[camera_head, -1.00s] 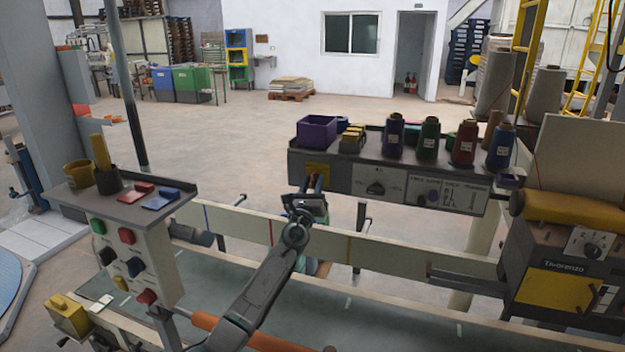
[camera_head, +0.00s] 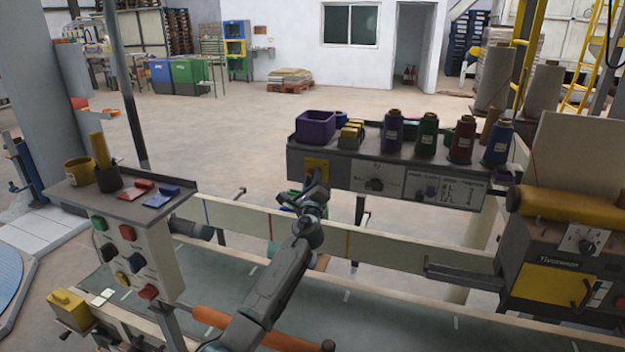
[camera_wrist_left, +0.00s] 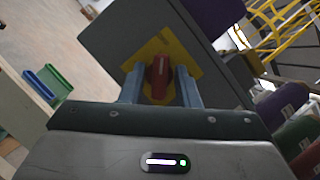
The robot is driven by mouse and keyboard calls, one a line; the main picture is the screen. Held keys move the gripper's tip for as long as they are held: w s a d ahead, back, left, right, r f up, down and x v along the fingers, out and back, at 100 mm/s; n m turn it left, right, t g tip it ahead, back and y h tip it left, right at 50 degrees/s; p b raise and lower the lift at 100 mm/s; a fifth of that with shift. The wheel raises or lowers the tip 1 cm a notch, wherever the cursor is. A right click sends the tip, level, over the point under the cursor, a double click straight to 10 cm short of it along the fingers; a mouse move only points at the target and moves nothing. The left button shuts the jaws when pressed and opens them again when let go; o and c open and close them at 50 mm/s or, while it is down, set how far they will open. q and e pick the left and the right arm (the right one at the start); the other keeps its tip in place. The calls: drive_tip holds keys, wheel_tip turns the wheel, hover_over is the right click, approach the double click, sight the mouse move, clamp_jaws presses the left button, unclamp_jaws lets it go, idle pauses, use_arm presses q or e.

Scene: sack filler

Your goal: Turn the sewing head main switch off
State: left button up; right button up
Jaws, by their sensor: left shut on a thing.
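The main switch is a red handle (camera_wrist_left: 158,76) on a yellow plate (camera_wrist_left: 178,48), on the end of a grey control box (camera_wrist_left: 125,25) in the left wrist view. My left gripper (camera_wrist_left: 160,88) has one finger on each side of the red handle and is shut on it. In the head view the yellow plate (camera_head: 316,165) is at the left end of the box front. My left gripper (camera_head: 314,188) reaches up to it from below and hides the handle. I cannot read the switch position. My right gripper is not in view.
A purple bin (camera_head: 316,127) and several thread cones stand on top of the box. Other knobs (camera_head: 375,185) sit right of the plate. A push-button pedestal (camera_head: 125,250) stands at left, and a yellow-fronted machine (camera_head: 555,285) at right. A pale rail (camera_head: 390,252) runs below the box.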

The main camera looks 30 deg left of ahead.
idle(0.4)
use_arm(q)
drive_tip(key=o, duration=0.7)
drive_tip(key=shift+c, duration=0.2)
drive_tip(key=b+v, duration=0.2)
drive_tip(key=v, duration=0.9)
drive_tip(key=shift+w, duration=0.1)
